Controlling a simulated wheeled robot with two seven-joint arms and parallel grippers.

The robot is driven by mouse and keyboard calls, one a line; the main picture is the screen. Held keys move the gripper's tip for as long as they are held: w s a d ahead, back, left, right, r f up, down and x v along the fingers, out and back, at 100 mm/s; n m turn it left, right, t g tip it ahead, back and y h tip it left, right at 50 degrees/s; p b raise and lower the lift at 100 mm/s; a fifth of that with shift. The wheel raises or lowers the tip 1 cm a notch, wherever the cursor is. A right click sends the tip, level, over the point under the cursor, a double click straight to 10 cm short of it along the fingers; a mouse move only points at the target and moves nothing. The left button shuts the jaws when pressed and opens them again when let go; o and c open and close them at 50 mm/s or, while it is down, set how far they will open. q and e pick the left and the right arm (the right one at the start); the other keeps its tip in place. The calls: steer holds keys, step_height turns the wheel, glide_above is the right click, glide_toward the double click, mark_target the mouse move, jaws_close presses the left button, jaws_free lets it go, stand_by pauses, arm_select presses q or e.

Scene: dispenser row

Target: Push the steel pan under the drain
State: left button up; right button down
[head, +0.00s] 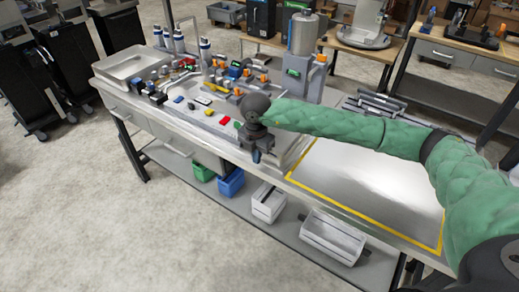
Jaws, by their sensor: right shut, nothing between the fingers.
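A shallow steel pan (131,66) with a raised rim sits at the far left end of the workbench. I cannot pick out the drain for certain; arm and fittings cover part of the bench. My right gripper (257,157) hangs over the front edge of the bench near its middle, pointing down, shut and empty. It is well to the right of the pan and apart from it. Whether it touches the bench edge is unclear. My left gripper is not in view.
Several valves, bottles and small coloured parts crowd the bench between pan and gripper. A steel dispenser (303,33) on a grey stand (298,80) rises behind. A yellow-bordered bare area (365,190) lies to the right. Bins (231,183) stand on the lower shelf.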

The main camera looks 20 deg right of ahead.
mark_target(285, 133)
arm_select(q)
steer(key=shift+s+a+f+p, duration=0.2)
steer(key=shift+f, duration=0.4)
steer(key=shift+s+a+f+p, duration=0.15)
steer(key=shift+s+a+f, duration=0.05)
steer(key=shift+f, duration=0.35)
arm_select(e)
steer(key=shift+w+d, duration=0.5)
steer(key=shift+d, duration=0.2)
steer(key=shift+w+d+f, duration=0.1)
steer(key=shift+w+d, duration=0.05)
steer(key=w+d+b, duration=0.4)
steer(key=d, duration=0.1)
steer(key=w+d+b, duration=0.2)
steer(key=d+b, duration=0.1)
steer(key=shift+w, duration=0.15)
steer(key=w+d+b, duration=0.1)
steer(key=w+d, duration=0.1)
steer(key=w+d+b, duration=0.2)
steer(key=d, duration=0.1)
steer(key=shift+d, duration=0.25)
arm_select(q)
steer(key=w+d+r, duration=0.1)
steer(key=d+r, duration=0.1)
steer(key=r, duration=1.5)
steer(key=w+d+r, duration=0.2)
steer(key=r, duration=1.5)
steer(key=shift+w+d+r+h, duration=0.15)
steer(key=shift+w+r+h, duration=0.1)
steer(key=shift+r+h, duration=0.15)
